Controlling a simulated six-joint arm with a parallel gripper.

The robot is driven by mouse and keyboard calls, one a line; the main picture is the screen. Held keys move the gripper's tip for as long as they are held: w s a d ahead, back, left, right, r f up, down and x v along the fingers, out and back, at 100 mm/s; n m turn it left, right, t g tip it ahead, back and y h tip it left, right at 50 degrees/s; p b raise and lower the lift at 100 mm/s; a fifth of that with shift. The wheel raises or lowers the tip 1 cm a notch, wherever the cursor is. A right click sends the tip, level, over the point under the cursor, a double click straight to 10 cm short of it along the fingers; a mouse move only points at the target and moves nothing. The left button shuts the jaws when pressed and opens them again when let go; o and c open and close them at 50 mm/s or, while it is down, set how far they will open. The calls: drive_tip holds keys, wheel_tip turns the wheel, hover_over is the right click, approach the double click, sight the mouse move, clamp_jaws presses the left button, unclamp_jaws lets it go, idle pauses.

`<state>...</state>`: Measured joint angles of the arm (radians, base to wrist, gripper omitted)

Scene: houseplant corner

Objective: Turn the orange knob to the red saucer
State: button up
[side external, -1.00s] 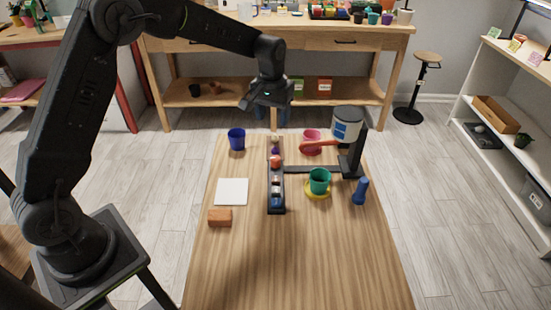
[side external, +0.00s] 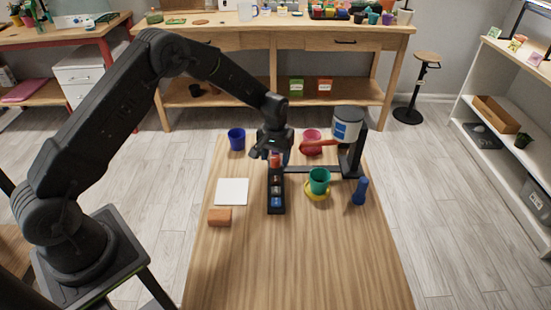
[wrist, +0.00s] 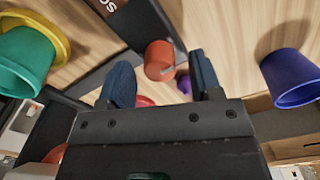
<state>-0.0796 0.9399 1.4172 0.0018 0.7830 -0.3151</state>
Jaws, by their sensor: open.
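The orange knob (side external: 275,160) stands on the dark rail (side external: 276,209) on the table. In the wrist view the knob (wrist: 158,58) is a short orange cylinder with a small pale mark near its lower edge. My gripper (side external: 272,153) is just above the knob. Its open fingers (wrist: 160,66) are on either side of the knob in the wrist view, with gaps showing; I see no grip. The red saucer is hard to separate from the pinkish-red pot (side external: 312,136) behind and right of the knob; a red edge (wrist: 146,101) shows behind the left finger.
A teal pot (side external: 319,178) sits on a yellow saucer (side external: 318,196). A blue pot (side external: 236,141), white tile (side external: 232,191) and brown block (side external: 219,217) lie left. The table front is clear.

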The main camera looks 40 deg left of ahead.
drive_tip(key=shift+f, duration=0.55)
drive_tip(key=c, duration=0.9)
